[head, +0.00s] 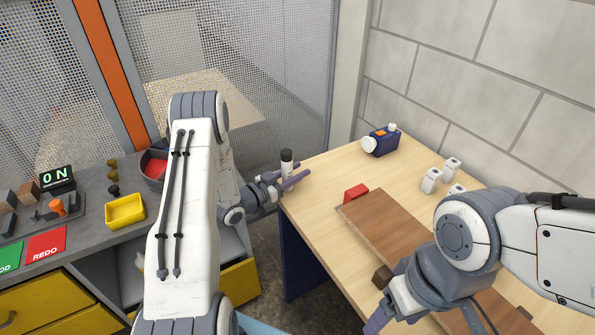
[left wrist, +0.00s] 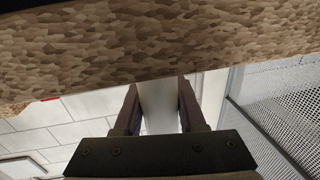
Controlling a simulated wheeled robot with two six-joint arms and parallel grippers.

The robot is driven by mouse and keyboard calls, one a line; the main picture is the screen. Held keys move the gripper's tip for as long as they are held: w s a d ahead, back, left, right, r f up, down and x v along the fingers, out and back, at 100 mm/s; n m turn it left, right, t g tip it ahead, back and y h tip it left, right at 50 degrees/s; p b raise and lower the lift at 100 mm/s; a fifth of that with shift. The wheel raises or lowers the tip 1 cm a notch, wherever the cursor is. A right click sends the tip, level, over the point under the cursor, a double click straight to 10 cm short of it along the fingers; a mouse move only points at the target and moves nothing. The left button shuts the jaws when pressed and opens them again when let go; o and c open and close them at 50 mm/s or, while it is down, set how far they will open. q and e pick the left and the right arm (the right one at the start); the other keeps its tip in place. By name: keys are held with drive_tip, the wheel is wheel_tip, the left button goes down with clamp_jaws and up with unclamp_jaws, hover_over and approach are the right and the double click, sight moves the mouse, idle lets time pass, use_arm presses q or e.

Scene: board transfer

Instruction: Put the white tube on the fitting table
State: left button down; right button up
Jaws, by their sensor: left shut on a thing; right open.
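The white tube (head: 287,166), with a black top, stands upright in my left gripper (head: 293,179) at the left edge of the light wooden table (head: 322,209). My left gripper is shut on it. In the left wrist view the white tube (left wrist: 158,106) shows between the two fingers (left wrist: 158,112). Which table the task calls the fitting table is not marked; the wooden one is beside the tube. I cannot tell whether the tube touches it. My right gripper (head: 382,322) is open, low over the near part of the wooden table, with its fingertips partly out of view.
A brown board (head: 385,229) lies on the wooden table, with a red block (head: 355,192) near its far end. A blue device (head: 383,141) and several white pieces (head: 430,180) stand farther back. A grey bench with a yellow bin (head: 125,211) is at left.

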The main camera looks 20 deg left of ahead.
sight(283, 179)
use_arm(q)
drive_tip(key=shift+f, duration=0.2)
drive_tip(key=c, duration=0.5)
unclamp_jaws()
drive_tip(key=shift+r, duration=0.1)
drive_tip(key=shift+r, duration=0.25)
drive_tip(key=v, duration=0.3)
drive_tip(key=b+v, duration=0.1)
drive_tip(key=v, duration=0.3)
drive_tip(key=b+v, duration=0.1)
drive_tip(key=v, duration=0.3)
drive_tip(key=shift+f, duration=0.25)
drive_tip(key=shift+s+a, duration=0.2)
drive_tip(key=shift+s, duration=0.35)
